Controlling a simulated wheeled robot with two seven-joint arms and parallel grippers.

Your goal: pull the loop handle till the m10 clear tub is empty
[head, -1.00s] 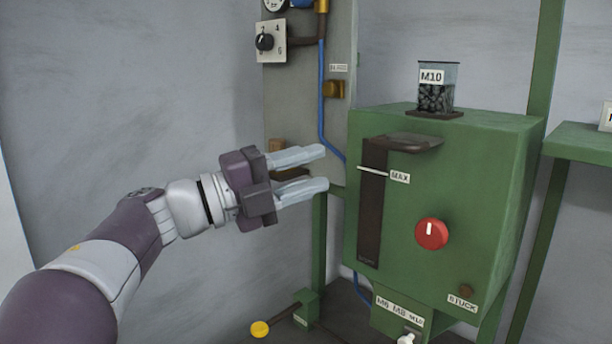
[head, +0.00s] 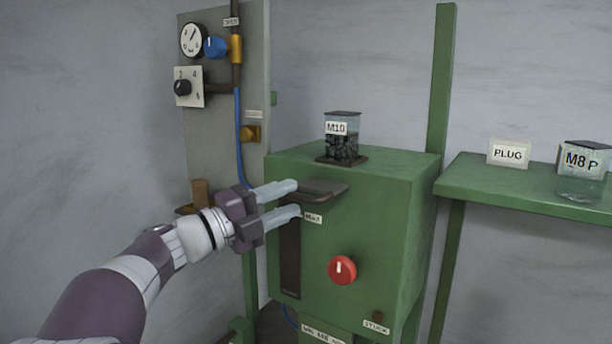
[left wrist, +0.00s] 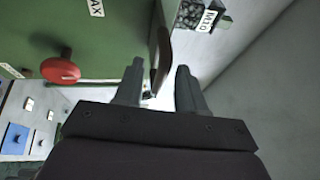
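The M10 clear tub (head: 341,148) stands upright on top of the green machine (head: 392,210), well filled with dark pieces. It also shows upside down in the left wrist view (left wrist: 203,17). The dark loop handle (head: 322,191) sticks out at the top of the machine's dark slot (head: 290,262), by the MAX mark. My left gripper (head: 297,198) is open, its fingertips at the handle's left end. In the left wrist view the handle (left wrist: 163,52) shows between the fingertips, nearer the left finger; contact is unclear. My right gripper is out of view.
A red knob (head: 342,270) sits on the machine's front, below the handle. A gauge panel (head: 222,130) with a blue knob (head: 215,47) and a hose stands behind on the left. A green shelf (head: 520,187) at right holds a PLUG sign and an M8 tub (head: 583,172).

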